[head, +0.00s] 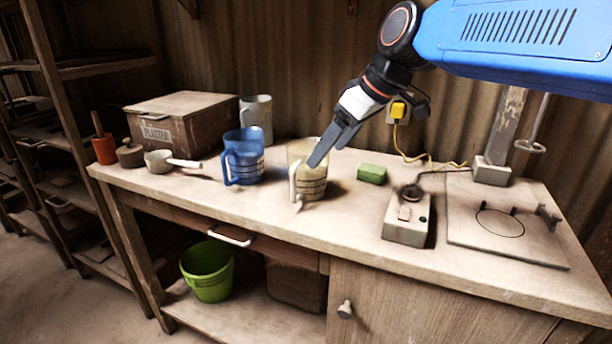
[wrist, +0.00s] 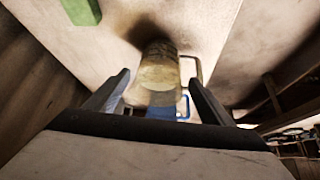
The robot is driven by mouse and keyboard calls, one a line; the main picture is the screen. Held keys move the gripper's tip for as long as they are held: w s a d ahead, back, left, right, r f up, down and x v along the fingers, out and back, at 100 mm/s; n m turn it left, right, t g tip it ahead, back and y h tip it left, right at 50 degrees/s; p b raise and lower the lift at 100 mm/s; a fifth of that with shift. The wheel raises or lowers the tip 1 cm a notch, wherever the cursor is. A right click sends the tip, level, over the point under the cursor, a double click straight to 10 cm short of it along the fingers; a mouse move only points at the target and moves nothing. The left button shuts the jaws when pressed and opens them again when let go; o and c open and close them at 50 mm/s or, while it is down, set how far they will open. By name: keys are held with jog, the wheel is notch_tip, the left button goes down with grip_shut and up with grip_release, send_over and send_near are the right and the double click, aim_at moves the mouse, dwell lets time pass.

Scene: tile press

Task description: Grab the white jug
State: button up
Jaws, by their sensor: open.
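A pale, cloudy jug with dark measuring marks and a white handle (head: 308,180) stands upright near the middle of the bench. In the wrist view this jug (wrist: 159,66) shows ahead between the fingers, its handle to the right. A plain off-white jug (head: 257,115) stands farther back, beside the box. A blue jug (head: 243,158) stands left of the cloudy one; a blue part (wrist: 180,106) shows in the wrist view. My gripper (head: 328,151) is open and empty, its fingers pointing down-left at the cloudy jug's rim. I cannot tell whether they touch it.
A green block (head: 372,174) and a small grey device (head: 407,220) stand to the right, before a press base (head: 505,235). A plaster box (head: 180,120), a small pan (head: 160,162) and pots are at the left. The bench's front middle is clear.

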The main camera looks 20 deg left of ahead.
aim_at(305, 175)
jog(key=shift+x, duration=4.2)
jog(key=shift+c, duration=0.4)
jog(key=c, duration=1)
jog(key=shift+c, duration=0.6)
jog(key=shift+r, duration=0.25)
